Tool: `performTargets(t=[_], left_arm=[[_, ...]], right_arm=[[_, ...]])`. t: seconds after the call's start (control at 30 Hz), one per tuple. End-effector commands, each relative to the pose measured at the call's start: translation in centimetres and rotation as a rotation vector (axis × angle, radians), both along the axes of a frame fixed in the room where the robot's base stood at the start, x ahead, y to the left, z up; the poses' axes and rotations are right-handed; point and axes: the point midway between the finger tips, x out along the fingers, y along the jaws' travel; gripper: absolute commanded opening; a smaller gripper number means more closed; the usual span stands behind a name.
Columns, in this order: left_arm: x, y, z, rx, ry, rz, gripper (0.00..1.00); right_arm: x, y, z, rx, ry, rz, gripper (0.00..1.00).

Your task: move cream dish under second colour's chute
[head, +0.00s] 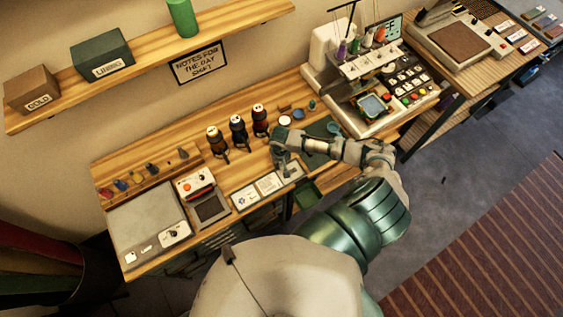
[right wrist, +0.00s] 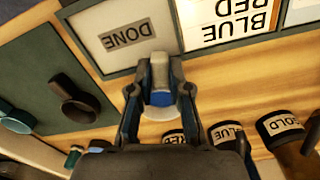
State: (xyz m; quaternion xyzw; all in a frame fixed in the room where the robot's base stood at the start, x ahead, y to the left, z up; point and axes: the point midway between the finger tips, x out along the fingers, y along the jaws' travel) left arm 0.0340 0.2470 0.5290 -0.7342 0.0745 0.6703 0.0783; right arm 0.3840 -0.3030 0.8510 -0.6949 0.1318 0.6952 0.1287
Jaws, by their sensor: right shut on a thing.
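My right gripper (head: 279,152) is over the bench, just in front of the dispensers. In the right wrist view its fingers (right wrist: 160,100) are closed on the cream dish (right wrist: 158,113). Only a pale rounded edge of the dish shows, with a blue patch between the fingertips; the rest is hidden. Three dispensers stand in a row, labelled gold (right wrist: 283,125), blue (right wrist: 228,135) and red (right wrist: 172,137) in the right wrist view. In the head view they are gold (head: 217,143), blue (head: 238,131) and red (head: 260,121). My left gripper is out of view.
A card reading DONE (right wrist: 125,38) and a white card with colour names (right wrist: 235,18) lie near the gripper. A dark green mat (right wrist: 45,85) holds a dark round item (right wrist: 75,100). A scale-like grey device (head: 147,222) is left; an embroidery machine (head: 372,85) is right.

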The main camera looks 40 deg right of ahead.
Motion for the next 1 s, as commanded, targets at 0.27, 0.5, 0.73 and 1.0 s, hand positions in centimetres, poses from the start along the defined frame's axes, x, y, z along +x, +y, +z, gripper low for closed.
performTargets(t=[0.27, 0.5, 0.73, 1.0], left_arm=[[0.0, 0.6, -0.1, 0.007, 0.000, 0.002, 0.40], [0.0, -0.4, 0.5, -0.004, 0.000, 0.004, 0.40], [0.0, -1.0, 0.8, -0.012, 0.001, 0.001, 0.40], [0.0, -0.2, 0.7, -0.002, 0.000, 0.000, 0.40]], right_arm=[[0.0, -0.4, -0.2, 0.002, 0.001, -0.002, 0.00], [0.0, -0.5, 0.0, 0.001, 0.001, -0.003, 0.00], [0.0, -0.5, -0.1, 0.000, -0.001, -0.002, 0.00], [0.2, -0.8, -0.2, 0.001, 0.000, -0.002, 0.00]])
